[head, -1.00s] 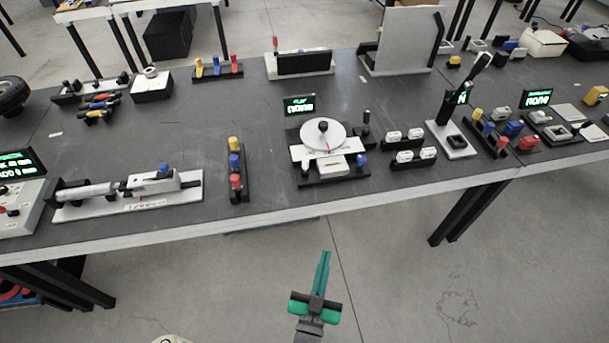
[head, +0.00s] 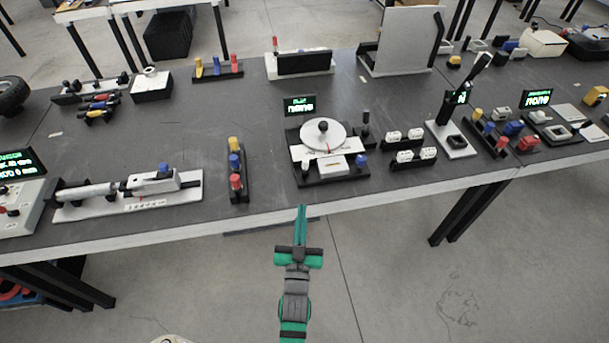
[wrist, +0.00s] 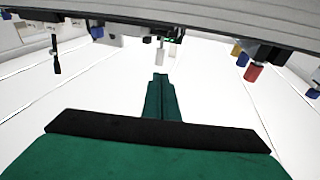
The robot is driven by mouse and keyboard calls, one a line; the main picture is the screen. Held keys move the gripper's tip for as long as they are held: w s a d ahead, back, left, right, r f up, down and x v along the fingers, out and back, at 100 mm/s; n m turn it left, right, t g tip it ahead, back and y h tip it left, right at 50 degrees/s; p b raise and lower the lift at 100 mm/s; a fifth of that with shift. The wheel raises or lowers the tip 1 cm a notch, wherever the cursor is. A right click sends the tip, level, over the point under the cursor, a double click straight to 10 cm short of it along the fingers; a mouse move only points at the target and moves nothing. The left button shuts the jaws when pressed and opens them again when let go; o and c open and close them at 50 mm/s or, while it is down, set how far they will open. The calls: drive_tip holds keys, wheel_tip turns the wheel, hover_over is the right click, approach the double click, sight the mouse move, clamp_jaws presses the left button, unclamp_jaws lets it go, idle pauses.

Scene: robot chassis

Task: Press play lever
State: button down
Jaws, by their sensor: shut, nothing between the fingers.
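The play station stands near the table's front edge in the head view, with a white round disc (head: 335,134), a black knob on it, and a lit screen (head: 300,105) behind it. I cannot tell which is the play lever. My green gripper (head: 301,208) is shut and empty, in front of the table edge and apart from the station. Its closed fingers (wrist: 160,77) show in the wrist view.
A rack of yellow, blue and red pegs (head: 237,172) stands left of the station. White blocks in black holders (head: 412,156) stand to its right. The table's front edge (head: 250,218) lies close to my fingertips. The floor in front is clear.

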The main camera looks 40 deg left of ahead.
approach(305, 165)
drive_tip(key=x, duration=0.3)
drive_tip(key=shift+d+f, duration=0.1)
drive_tip(key=shift+w+a, duration=0.35)
drive_tip(key=shift+w, duration=0.4)
drive_tip(key=shift+a, duration=0.3)
drive_tip(key=shift+w+a+r, duration=0.3)
drive_tip(key=shift+w+a, duration=0.05)
drive_tip(key=shift+w, duration=0.25)
drive_tip(key=shift+w, duration=0.1)
